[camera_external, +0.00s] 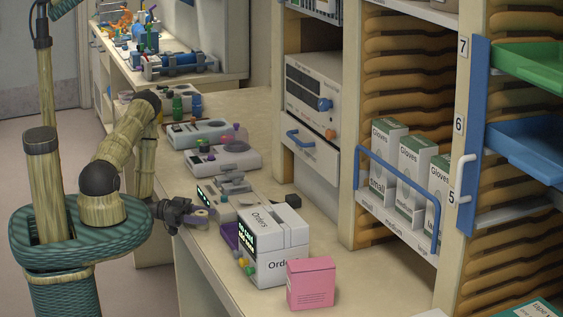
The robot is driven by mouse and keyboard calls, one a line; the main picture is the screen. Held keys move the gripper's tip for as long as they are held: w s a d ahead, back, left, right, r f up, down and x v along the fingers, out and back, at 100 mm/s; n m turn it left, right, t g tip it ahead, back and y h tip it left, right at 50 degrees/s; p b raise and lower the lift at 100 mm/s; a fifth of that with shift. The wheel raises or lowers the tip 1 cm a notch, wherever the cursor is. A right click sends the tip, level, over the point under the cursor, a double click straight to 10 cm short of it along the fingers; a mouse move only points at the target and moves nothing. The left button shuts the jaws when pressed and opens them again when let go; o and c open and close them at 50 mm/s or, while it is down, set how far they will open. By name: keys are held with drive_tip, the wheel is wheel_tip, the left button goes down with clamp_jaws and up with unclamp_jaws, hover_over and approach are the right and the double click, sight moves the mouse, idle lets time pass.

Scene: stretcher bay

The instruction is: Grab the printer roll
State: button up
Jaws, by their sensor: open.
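A small pale roll (201,214), which looks like the printer roll, is at the front edge of the counter (215,262), beside a grey device with a lit green display (213,200). My gripper (190,214) is dark and open, low at the counter's edge. Its fingertips are right at the roll, which lies just to their right. The fingers are small and partly overlap the roll, so I cannot tell whether they touch it or are around it.
A white "Orders" box device (285,262) and a pink box (310,283) stand nearer on the counter. Grey devices (222,158) with coloured knobs stand behind. Shelving with glove boxes (388,150) rises at right.

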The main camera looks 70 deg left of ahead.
sight(202, 212)
drive_tip(key=shift+c, duration=0.5)
drive_tip(key=c, duration=0.7)
drive_tip(key=shift+o, duration=0.2)
drive_tip(key=shift+r, duration=0.15)
wheel_tip(202, 212, up, 10)
drive_tip(key=shift+f+b, duration=0.1)
drive_tip(key=shift+b, duration=0.55)
